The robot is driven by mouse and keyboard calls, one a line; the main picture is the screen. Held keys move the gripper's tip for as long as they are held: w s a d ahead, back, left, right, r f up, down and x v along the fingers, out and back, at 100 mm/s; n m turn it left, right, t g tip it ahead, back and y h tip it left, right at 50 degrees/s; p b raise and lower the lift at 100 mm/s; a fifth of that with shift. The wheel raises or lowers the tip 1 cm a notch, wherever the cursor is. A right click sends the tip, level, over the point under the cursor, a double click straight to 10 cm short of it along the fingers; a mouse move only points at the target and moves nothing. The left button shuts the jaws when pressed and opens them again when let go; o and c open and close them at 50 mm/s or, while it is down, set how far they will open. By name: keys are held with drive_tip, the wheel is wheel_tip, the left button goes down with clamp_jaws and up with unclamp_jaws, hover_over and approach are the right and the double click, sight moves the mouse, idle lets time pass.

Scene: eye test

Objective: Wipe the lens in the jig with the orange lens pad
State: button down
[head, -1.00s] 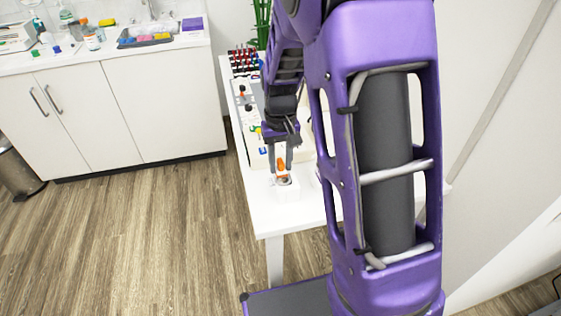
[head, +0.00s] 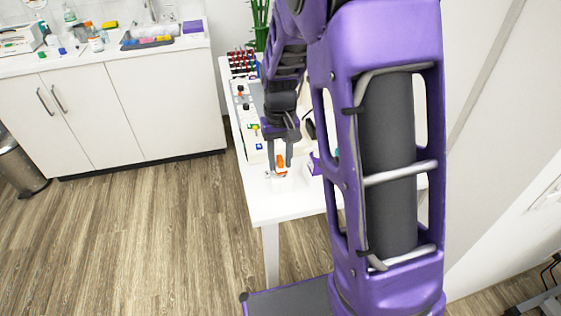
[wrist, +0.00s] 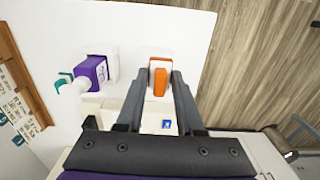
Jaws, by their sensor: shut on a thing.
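My gripper (head: 280,163) is shut on the orange lens pad (wrist: 160,82), which sits upright between its two fingertips in the wrist view. The pad also shows as a small orange patch (head: 281,160) in the head view. I cannot make out the lens; pad and fingers cover that area. Whether the pad touches the lens, I cannot tell.
A purple and white bottle with a teal nozzle (wrist: 95,70) stands beside the jig. A rack with red items (head: 242,60) is at the table's (head: 262,205) far end. A counter with a tray (head: 150,42) stands at the back left. The floor between is clear.

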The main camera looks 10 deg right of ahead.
drive_tip(key=shift+r+p, duration=1.4)
drive_tip(key=shift+r, duration=0.7)
